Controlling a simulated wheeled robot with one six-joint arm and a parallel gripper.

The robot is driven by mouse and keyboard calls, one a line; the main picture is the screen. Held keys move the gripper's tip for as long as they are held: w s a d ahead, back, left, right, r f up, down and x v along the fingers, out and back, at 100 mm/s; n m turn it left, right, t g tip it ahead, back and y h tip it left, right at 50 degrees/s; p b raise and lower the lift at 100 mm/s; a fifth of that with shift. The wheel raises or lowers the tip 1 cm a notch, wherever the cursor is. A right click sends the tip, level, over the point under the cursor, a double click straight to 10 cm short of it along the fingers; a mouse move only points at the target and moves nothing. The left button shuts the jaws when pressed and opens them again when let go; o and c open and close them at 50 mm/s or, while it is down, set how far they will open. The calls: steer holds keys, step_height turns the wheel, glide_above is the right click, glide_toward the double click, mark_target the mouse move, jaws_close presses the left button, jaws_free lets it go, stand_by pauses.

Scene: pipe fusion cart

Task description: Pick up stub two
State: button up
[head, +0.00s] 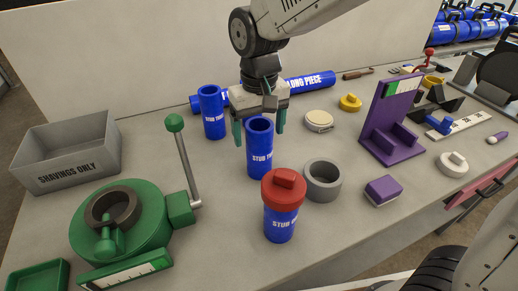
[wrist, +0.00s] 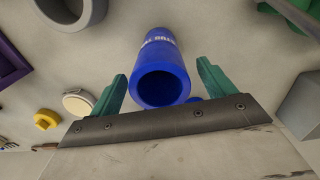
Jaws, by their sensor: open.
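A blue hollow stub (head: 259,160) stands upright on the bench in the middle of the head view; its label starts "STUB T" and I take it for stub two, though the rest is hard to read. In the wrist view the same stub (wrist: 162,80) shows its open top between the fingers. My gripper (head: 259,134) is open, with one green finger on each side of the stub's upper part. In the wrist view my gripper (wrist: 162,72) shows gaps on both sides, so I see no grip.
A red-capped blue stub (head: 280,225) stands in front, beside a grey ring (head: 322,180). Another blue stub (head: 213,120) stands behind left. A long blue pipe (head: 310,83) lies behind. A green clamp device (head: 120,215) with an upright lever (head: 187,160) is at left.

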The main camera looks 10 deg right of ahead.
steer(key=shift+f, duration=0.35)
steer(key=c, duration=1.5)
